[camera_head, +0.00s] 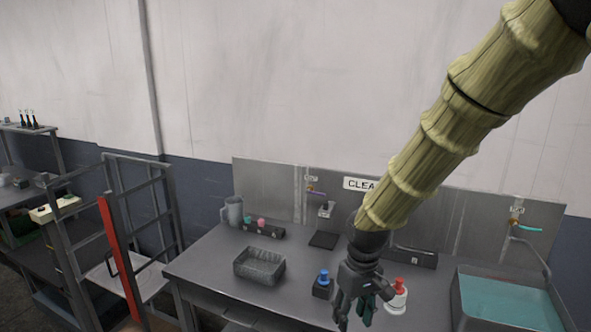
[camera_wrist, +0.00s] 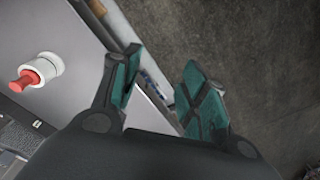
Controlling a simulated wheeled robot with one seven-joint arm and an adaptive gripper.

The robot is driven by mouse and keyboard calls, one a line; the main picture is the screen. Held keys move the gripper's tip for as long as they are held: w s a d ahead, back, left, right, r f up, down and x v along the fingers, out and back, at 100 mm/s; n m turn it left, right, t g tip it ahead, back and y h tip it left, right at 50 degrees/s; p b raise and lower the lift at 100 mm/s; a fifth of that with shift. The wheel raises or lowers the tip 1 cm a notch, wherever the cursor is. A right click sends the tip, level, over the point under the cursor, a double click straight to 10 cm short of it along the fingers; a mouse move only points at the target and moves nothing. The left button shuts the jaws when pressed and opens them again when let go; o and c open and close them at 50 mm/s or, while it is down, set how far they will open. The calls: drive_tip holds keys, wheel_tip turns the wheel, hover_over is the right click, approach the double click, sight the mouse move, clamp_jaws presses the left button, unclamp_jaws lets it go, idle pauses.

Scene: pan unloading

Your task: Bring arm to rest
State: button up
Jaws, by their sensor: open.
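My arm (camera_head: 430,150) reaches down from the upper right in the head view, in a yellow-green ribbed cover. My gripper (camera_head: 353,318) hangs at the front edge of the grey table, fingers pointing down. In the wrist view my gripper (camera_wrist: 158,85) has its two teal-padded fingers apart, with nothing between them. Beyond them lie the table edge and the dark floor.
A white container with a red top (camera_head: 397,294) stands just right of my gripper, and a blue-topped one (camera_head: 323,283) to its left. The grey table (camera_head: 215,262) also bears a dark tray (camera_head: 259,266). A water-filled sink (camera_head: 510,302) is at right, a metal rack (camera_head: 118,235) at left.

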drive_tip(key=s+d+f+m+b, duration=0.1)
drive_tip(key=s+f, duration=0.3)
drive_tip(key=f, duration=0.6)
drive_tip(key=s+d+f+m+y+b, duration=0.1)
drive_tip(key=s+f, duration=0.3)
drive_tip(key=f, duration=0.5)
drive_tip(key=s+d+f+m+b, duration=0.1)
drive_tip(key=s+f, duration=0.3)
drive_tip(key=f, duration=0.6)
drive_tip(key=s+d+f+b, duration=0.1)
drive_tip(key=s+d+f, duration=0.1)
drive_tip(key=s+f, duration=0.3)
drive_tip(key=s+d+f+m+h+b, duration=0.1)
drive_tip(key=s+d+f, duration=0.1)
drive_tip(key=s+f, duration=0.3)
drive_tip(key=s+d+f+b, duration=0.1)
drive_tip(key=s+d+f, duration=0.2)
drive_tip(key=s, duration=0.6)
drive_tip(key=shift+f+h, duration=0.3)
drive_tip(key=shift+f, duration=0.6)
drive_tip(key=shift+c, duration=0.2)
